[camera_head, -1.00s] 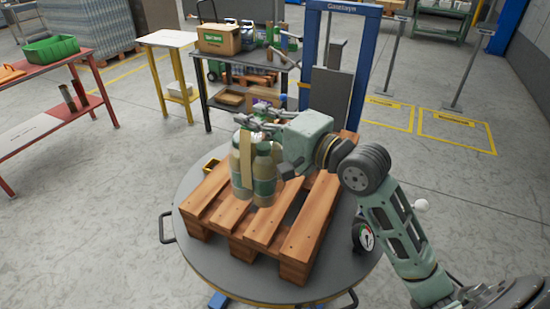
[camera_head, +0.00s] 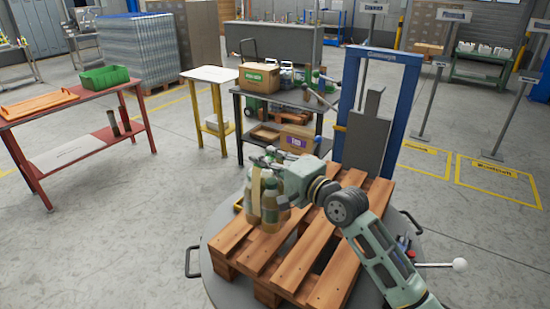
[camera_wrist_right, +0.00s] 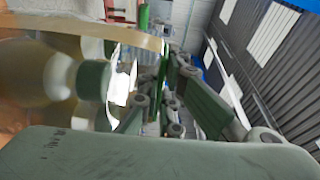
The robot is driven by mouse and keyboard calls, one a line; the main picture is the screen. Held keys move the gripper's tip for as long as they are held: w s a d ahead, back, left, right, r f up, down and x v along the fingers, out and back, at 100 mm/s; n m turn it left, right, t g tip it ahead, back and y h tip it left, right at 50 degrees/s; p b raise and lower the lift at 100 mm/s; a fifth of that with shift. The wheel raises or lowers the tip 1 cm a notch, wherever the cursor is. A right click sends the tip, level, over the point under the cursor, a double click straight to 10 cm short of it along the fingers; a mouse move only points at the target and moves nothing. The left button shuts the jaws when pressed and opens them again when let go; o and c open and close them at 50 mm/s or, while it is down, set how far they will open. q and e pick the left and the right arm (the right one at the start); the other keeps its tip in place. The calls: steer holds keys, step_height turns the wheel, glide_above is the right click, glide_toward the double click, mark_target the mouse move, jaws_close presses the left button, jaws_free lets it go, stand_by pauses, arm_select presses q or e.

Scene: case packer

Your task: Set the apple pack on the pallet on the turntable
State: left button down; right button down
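The apple pack (camera_head: 267,200) is a bundle of pale tan bottles with green labels and a tan band. It is upright at the left part of the wooden pallet (camera_head: 316,268) on the grey turntable (camera_head: 222,286). My right gripper (camera_head: 268,160) reaches in from the right at the pack's upper part, with fingers partly hidden behind it. Whether they press on it cannot be told. In the right wrist view, a bottle of the pack (camera_wrist_right: 58,78) with a green cap and the band fills the left, close to the finger links (camera_wrist_right: 165,95). My left gripper is out of view.
A blue-framed mast (camera_head: 355,110) stands behind the turntable. A dark cart (camera_head: 240,125) with cartons is behind the pallet, beside a small yellow-legged table (camera_head: 210,74). A red table (camera_head: 60,118) with a green bin stands left. The pallet's front slats are bare.

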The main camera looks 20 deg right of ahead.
mark_target(267, 172)
steer(key=shift+w+f, duration=0.15)
steer(key=shift+f, duration=1.6)
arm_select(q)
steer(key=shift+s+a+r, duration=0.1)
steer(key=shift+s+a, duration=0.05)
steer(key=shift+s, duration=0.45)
arm_select(e)
steer(key=c, duration=2.4)
jaws_free()
steer(key=shift+f, duration=0.45)
steer(key=shift+c, duration=0.2)
steer(key=o, duration=0.5)
steer(key=shift+r, duration=0.15)
steer(key=shift+c, duration=0.2)
steer(key=shift+s, duration=0.2)
